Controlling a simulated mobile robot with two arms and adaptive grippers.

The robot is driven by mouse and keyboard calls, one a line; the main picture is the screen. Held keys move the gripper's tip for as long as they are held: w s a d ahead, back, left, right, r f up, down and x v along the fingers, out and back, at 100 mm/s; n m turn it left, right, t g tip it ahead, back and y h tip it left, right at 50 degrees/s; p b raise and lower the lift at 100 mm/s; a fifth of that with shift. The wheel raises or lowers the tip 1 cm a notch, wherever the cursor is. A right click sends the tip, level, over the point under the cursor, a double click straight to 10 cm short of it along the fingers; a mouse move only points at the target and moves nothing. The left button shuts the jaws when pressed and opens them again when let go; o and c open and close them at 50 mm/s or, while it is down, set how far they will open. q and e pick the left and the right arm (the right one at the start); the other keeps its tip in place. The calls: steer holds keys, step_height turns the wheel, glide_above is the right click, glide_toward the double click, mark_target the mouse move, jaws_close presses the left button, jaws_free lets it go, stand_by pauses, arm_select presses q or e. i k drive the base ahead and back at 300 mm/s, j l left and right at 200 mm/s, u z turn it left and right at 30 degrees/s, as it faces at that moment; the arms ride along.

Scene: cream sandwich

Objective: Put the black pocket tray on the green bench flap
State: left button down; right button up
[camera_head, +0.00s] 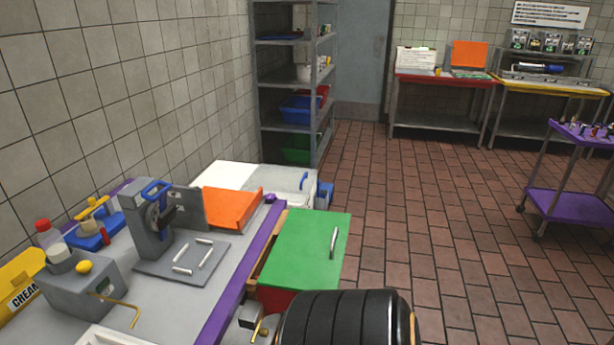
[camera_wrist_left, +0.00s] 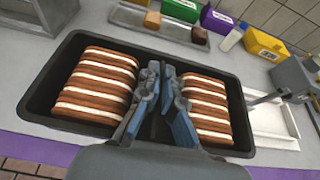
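The black pocket tray (camera_wrist_left: 249,138) shows in the left wrist view, with one stack of brown and cream sandwiches (camera_wrist_left: 98,85) on each side. My left gripper (camera_wrist_left: 163,72) is over its middle, between the stacks. Its fingers are close together and appear shut on the tray's dark middle part, which they largely hide. Whether the tray is lifted is not clear. The green bench flap (camera_head: 300,246) is flat and clear in the head view, with a silver handle (camera_head: 334,242) on top. The tray is not in the head view. My right gripper is not in view.
A grey press (camera_head: 150,222) stands on the bench left of the flap. An orange panel (camera_head: 230,208) stands behind it. A purple strip (camera_head: 245,262) edges the bench. A white tray (camera_wrist_left: 272,122) lies beside the black tray. Open tiled floor (camera_head: 420,230) lies right of the flap.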

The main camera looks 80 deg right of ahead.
mark_target(331, 276)
steer(key=k+l+z, duration=0.1)
steer(key=z, duration=0.3)
steer(key=k+l+z, duration=0.1)
steer(key=l+z, duration=0.15)
steer(key=z, duration=0.2)
steer(key=l+z, duration=0.2)
steer(key=z, duration=0.2)
steer(key=l+z, duration=0.45)
steer(key=l, duration=1.75)
steer(key=k, duration=0.05)
